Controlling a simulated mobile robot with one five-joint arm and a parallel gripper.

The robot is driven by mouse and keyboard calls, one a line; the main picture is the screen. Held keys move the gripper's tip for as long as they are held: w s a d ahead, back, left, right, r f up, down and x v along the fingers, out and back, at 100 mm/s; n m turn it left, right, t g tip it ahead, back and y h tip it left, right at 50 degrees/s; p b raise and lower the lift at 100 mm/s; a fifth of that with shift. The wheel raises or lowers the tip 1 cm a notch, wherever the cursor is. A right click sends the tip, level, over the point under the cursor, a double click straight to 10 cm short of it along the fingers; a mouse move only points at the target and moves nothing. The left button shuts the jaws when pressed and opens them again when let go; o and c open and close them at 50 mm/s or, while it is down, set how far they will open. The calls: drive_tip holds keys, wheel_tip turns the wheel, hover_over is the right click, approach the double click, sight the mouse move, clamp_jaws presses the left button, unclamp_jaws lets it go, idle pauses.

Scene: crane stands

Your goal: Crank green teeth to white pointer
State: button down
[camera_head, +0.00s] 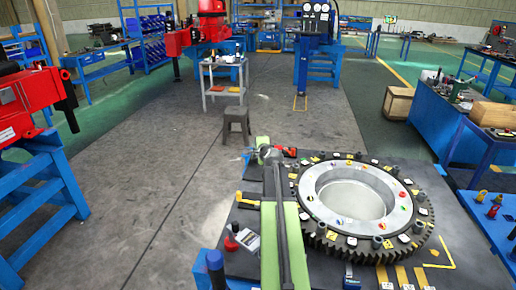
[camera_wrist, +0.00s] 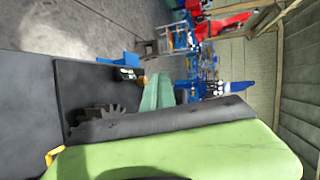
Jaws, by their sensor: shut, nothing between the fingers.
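A large dark toothed gear ring (camera_head: 416,247) with a pale metal hub lies flat on the dark bench top at the right in the head view. Small coloured marks and pale tags sit around it. I cannot clearly make out green teeth, a white pointer or a crank. My green and dark grey arm reaches away along the ring's left side and hides part of the bench. Dark teeth (camera_wrist: 100,113) show behind my arm in the wrist view.
A red-and-black item (camera_head: 290,152) lies near the bench's far edge. A red knob (camera_head: 231,243) stands left of my arm. A grey stool (camera_head: 236,122) stands on open floor beyond the bench. Blue benches (camera_head: 443,119) stand at the right.

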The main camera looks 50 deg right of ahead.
drive_tip(key=shift+s+d, duration=0.1)
drive_tip(key=shift+d, duration=0.25)
idle(1.0)
drive_tip(key=shift+a, duration=0.1)
drive_tip(key=s+a+r+p, duration=0.3)
drive_tip(key=s+a, duration=0.4)
drive_tip(key=a, duration=0.4)
drive_tip(key=shift+a, duration=0.4)
